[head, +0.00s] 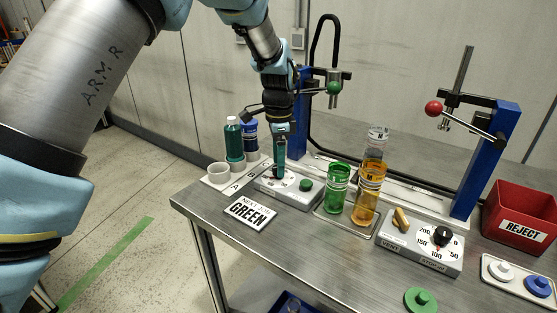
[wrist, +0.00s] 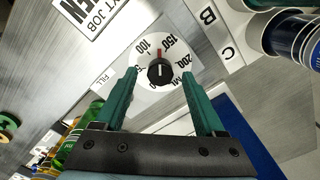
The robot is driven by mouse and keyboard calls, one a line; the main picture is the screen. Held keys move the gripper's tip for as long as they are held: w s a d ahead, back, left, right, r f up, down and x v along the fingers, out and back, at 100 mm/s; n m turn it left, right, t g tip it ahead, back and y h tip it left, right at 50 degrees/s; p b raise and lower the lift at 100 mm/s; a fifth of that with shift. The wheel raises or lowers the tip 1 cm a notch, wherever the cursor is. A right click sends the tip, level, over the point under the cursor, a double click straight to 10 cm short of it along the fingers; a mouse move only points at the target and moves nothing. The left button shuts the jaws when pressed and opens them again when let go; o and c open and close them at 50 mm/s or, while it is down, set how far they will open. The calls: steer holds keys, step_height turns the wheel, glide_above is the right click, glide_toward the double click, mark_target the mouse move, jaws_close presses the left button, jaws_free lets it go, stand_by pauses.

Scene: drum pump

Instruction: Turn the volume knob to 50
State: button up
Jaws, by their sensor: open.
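A black volume knob (wrist: 159,71) sits on a round white dial in the wrist view. Its red mark points up in the picture, between 100 and 150. In the head view my gripper (head: 279,172) points down over the box's left end and hides most of the dial.
A NEXT JOB GREEN sign (head: 249,212) lies in front. Green (head: 337,190) and amber (head: 368,195) cylinders stand to the right, then a second knob box (head: 420,247) and a red REJECT bin (head: 520,215).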

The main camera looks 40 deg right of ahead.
steer(key=shift+f, duration=0.4)
steer(key=shift+c, duration=0.3)
jaws_close()
